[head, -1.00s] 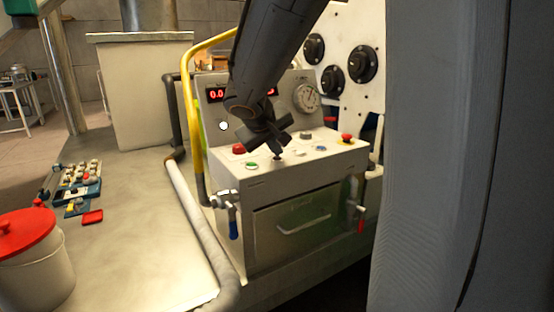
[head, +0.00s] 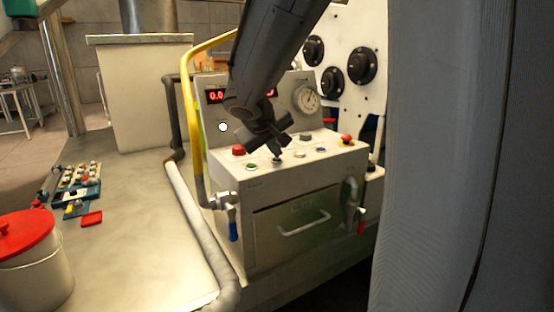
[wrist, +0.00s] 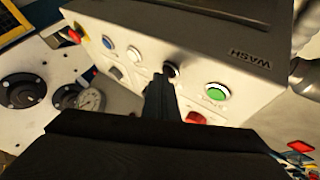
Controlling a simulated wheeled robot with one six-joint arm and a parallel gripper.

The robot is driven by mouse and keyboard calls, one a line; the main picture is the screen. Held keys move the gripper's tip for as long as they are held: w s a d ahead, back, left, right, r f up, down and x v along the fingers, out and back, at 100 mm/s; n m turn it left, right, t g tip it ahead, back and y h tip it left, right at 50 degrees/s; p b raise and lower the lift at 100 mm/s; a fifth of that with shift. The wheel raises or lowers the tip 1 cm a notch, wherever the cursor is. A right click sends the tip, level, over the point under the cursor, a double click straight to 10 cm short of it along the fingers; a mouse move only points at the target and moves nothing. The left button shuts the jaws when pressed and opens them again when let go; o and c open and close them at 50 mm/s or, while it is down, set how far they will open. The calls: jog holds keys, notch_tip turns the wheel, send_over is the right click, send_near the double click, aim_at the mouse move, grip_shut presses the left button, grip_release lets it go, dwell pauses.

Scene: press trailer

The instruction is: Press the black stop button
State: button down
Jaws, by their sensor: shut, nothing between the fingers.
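The black stop button (wrist: 171,68) sits in the front row of the control panel, between a green button and a blue-white one. In the wrist view my gripper (wrist: 163,82) is shut and empty, its tips right at the black button and covering part of it. I cannot tell whether they touch. In the head view my gripper (head: 277,150) points down over the front of the panel top, and the black button is mostly hidden there.
A red mushroom button (head: 346,139) stands at the panel's right end. A red-lidded bucket (head: 30,265) stands at left.

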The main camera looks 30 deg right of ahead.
jog(key=shift+r, duration=0.6)
jog(key=shift+p, duration=0.3)
notch_tip(320, 180, up, 5)
jog(key=p, duration=0.3)
jog(key=shift+a, duration=0.1)
dwell(0.6)
